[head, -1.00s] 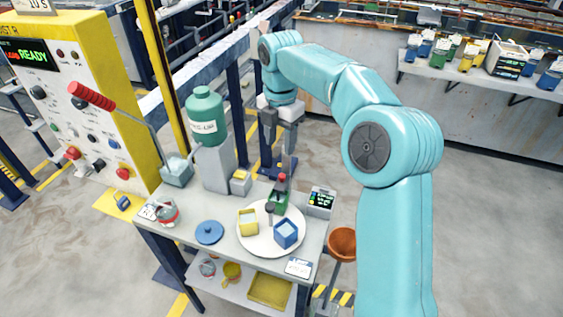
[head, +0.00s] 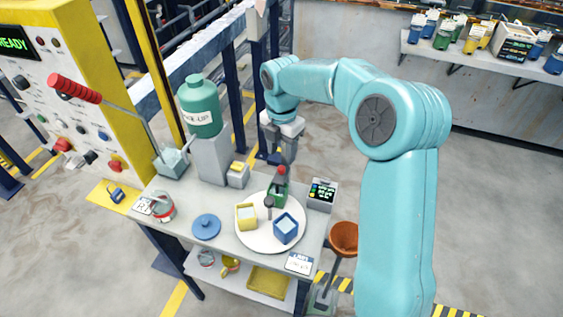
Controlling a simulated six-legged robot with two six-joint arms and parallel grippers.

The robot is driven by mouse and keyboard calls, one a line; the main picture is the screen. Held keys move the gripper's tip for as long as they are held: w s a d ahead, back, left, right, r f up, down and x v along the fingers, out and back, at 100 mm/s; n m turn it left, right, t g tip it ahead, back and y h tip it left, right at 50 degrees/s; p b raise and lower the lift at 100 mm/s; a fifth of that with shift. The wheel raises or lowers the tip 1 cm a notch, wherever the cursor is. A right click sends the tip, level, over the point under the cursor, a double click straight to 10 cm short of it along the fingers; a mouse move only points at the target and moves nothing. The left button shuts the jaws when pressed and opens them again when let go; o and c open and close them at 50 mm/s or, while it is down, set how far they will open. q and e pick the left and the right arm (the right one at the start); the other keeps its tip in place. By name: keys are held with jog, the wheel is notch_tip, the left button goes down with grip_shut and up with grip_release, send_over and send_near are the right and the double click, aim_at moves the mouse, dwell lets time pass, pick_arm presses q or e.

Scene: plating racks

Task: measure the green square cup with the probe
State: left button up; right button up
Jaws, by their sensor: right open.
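The green square cup (head: 277,198) stands at the back of a round white plate (head: 262,243) on the small table. The red-topped probe (head: 282,171) stands upright at the green cup; whether its tip is inside I cannot tell. My right gripper (head: 280,161) points down with its fingers apart, just above the probe's red top, and holds nothing that I can see. A yellow square cup (head: 246,216) and a blue square cup (head: 286,228) stand on the same plate. My left gripper is not in view.
A small meter with a lit display (head: 322,194) stands right of the plate. A dark knobbed post (head: 268,204) rises mid-plate. A green bottle (head: 201,108) on a grey block stands behind left. A blue lid (head: 206,227) lies left. A brown bowl (head: 344,237) stands off the table's right side.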

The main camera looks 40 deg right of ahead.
aim_at(281, 168)
jog(key=f, duration=0.4)
jog(key=shift+s+a+f, duration=0.2)
jog(key=shift+f, duration=0.2)
jog(key=shift+w+d+f, duration=0.1)
jog(key=shift+w+f, duration=0.1)
jog(key=shift+f, duration=0.15)
jog(key=shift+s+a+r, duration=0.15)
jog(key=shift+a, duration=0.05)
jog(key=shift+d, duration=0.1)
grip_shut()
